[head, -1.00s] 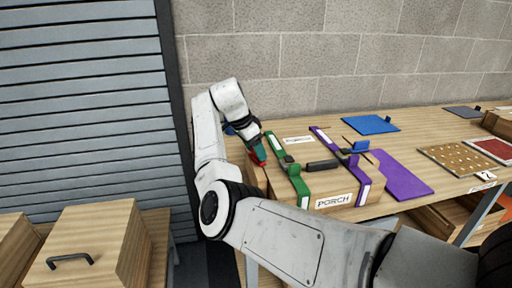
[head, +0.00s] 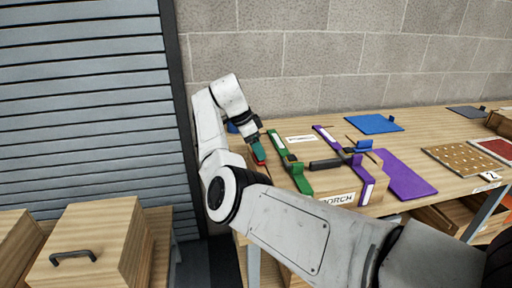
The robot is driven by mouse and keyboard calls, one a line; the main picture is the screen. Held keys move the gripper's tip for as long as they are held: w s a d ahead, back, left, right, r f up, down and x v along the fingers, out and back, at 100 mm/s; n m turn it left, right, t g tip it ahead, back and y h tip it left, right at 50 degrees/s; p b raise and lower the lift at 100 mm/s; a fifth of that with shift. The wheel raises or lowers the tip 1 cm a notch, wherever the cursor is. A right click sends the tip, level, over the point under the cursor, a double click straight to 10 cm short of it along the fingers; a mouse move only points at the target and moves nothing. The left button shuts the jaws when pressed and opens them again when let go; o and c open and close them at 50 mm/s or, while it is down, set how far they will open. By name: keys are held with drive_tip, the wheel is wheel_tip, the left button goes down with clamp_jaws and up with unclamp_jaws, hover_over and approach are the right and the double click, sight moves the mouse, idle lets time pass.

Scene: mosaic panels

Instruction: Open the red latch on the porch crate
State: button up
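The porch crate (head: 318,181) is a wooden box on the workbench, with a PORCH label on its front, partly covered by my arm. A green strap (head: 290,163) and a purple strap (head: 345,165) cross its lid, and a dark handle (head: 326,164) sits between them. A small red piece, seemingly the red latch (head: 259,153), shows at the crate's left end. My gripper (head: 257,143) points down at it, touching or very close. The fingers are small and partly hidden, so I cannot tell whether they are shut on it.
A purple panel (head: 405,177) and a blue panel (head: 374,124) lie right of and behind the crate. A perforated tan panel (head: 460,160) lies further right. A wooden box with a handle (head: 95,245) stands at lower left. A block wall (head: 300,60) stands behind.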

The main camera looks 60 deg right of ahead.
drive_tip(key=o, duration=0.5)
drive_tip(key=shift+c, duration=0.2)
drive_tip(key=b+v, duration=0.1)
drive_tip(key=v, duration=0.9)
drive_tip(key=shift+r, duration=0.4)
drive_tip(key=shift+w+a, duration=0.1)
drive_tip(key=shift+w, duration=0.05)
